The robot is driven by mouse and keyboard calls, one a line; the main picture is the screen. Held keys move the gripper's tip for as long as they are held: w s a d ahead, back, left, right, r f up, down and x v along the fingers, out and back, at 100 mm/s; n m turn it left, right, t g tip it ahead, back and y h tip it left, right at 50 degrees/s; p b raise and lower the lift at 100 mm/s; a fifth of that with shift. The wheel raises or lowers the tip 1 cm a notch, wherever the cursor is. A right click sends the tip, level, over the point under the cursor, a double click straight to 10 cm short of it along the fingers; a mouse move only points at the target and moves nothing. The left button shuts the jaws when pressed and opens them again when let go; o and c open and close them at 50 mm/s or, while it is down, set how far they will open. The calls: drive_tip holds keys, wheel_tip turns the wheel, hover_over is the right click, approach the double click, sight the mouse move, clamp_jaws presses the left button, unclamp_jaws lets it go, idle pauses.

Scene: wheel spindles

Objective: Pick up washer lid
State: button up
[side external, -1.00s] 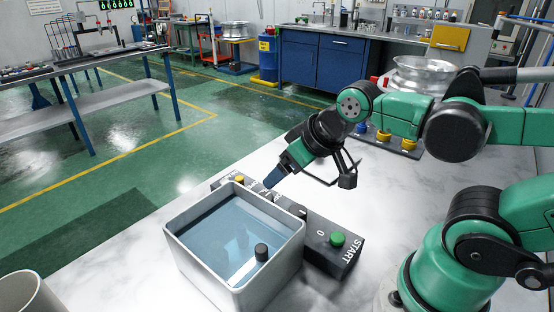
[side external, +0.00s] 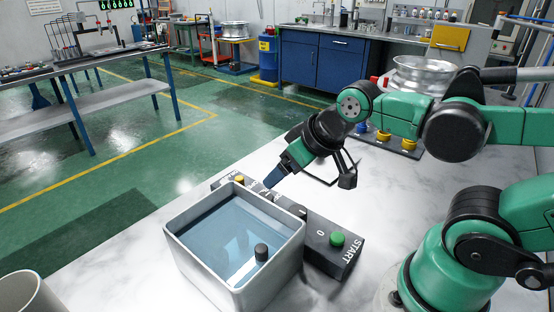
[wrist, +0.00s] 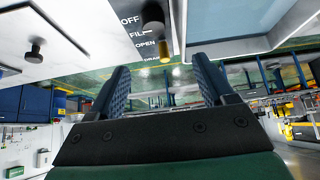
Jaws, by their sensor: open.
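The washer (side external: 288,285) is a pale grey square box on the white marbled table in the side external view. My gripper (side external: 271,182) points down and left just beyond the box's back corner, apart from the knob. In the wrist view its two dark blue fingers (wrist: 158,82) stand apart with nothing between them.
A dark control box (side external: 322,248) with a green button and START lettering runs along the washer's back right side. Coloured pegs stand on a base (side external: 404,151) farther back, beside a metal wheel (side external: 424,77). A grey cylindrical container (side external: 20,292) stands at the lower left.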

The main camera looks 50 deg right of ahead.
drive_tip(key=w+d+r+m+g+y, duration=0.1)
drive_tip(key=w+d+m+g+y, duration=0.15)
drive_tip(key=w+d+m, duration=0.7)
drive_tip(key=m+t+y, duration=0.3)
drive_tip(key=m+y, duration=0.2)
drive_tip(key=m, duration=0.9)
hover_over(332, 156)
drive_tip(key=w+a, duration=0.4)
drive_tip(key=a, duration=0.2)
drive_tip(key=shift+h, duration=0.25)
drive_tip(key=f, duration=0.7)
drive_tip(key=shift+w+d, duration=0.15)
drive_tip(key=shift+w, duration=0.05)
drive_tip(key=s+d+f+m, duration=0.1)
drive_tip(key=d, duration=0.1)
drive_tip(key=s+d+f+m+t+y, duration=0.1)
drive_tip(key=s+d+f+m, duration=0.1)
drive_tip(key=s+d+f+m+t, duration=0.1)
drive_tip(key=f, duration=0.1)
drive_tip(key=shift+s+d+m+t+y, duration=0.2)
drive_tip(key=shift+d+m+t+y, duration=0.1)
drive_tip(key=shift+d, duration=0.1)
drive_tip(key=shift+x, duration=2.75)
drive_tip(key=shift+c, duration=0.2)
clamp_jaws()
